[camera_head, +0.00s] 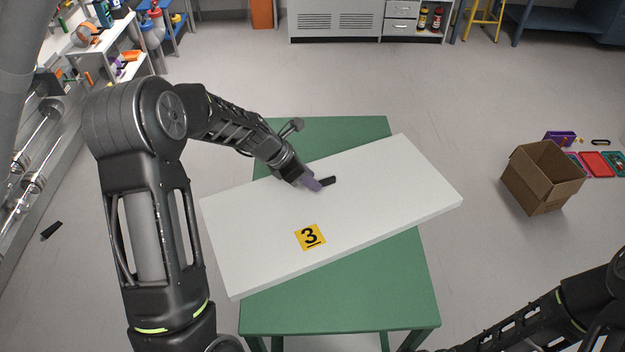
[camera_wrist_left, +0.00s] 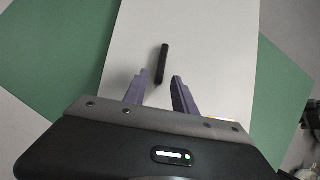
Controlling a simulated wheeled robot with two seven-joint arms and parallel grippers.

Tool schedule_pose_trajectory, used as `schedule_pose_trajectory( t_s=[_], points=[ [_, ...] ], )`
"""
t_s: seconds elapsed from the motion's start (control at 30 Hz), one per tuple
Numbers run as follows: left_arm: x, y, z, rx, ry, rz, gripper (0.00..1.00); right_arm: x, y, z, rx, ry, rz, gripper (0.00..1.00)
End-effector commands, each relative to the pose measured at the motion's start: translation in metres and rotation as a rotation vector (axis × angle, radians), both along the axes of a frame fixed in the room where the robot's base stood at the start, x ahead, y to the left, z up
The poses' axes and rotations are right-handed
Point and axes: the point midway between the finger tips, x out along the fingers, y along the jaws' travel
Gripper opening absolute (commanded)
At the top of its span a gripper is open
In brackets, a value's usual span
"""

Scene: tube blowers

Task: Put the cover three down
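The cover three is a white board (camera_head: 400,200) with a yellow "3" label (camera_head: 310,237) and a short black handle (camera_head: 327,181). It lies flat and askew on the green table, and its white face also shows in the left wrist view (camera_wrist_left: 215,50). My left gripper (camera_head: 314,184) is at the handle, its purple fingers low over the board. In the left wrist view, the fingers (camera_wrist_left: 161,80) are apart, with the near end of the handle (camera_wrist_left: 162,63) between their tips. I cannot tell whether they touch it. My right gripper is out of view; only its arm shows at lower right.
The green table (camera_head: 345,298) shows in front of and behind the board. A cardboard box (camera_head: 540,185) stands on the floor at right, near coloured trays (camera_head: 597,164). A white cabinet (camera_head: 335,20) stands at the back. Shelves (camera_head: 105,45) stand at left.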

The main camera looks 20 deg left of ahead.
Motion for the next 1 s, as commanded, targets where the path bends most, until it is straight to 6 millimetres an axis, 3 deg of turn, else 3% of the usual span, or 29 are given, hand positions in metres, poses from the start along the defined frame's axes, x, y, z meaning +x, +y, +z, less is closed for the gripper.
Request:
schedule_pose_trajectory(
  t_s=[0.3,0.5,1.0],
  points=[
    [-0.025,0.024,0.054,0.001,-0.005,0.003,0.33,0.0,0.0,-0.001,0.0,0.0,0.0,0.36],
    [-0.039,0.035,0.079,0.0,-0.003,0.002,0.33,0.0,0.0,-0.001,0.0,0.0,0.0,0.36],
    [-0.043,0.038,0.087,0.0,0.0,0.002,0.33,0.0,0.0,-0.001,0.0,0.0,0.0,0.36]
  ],
)
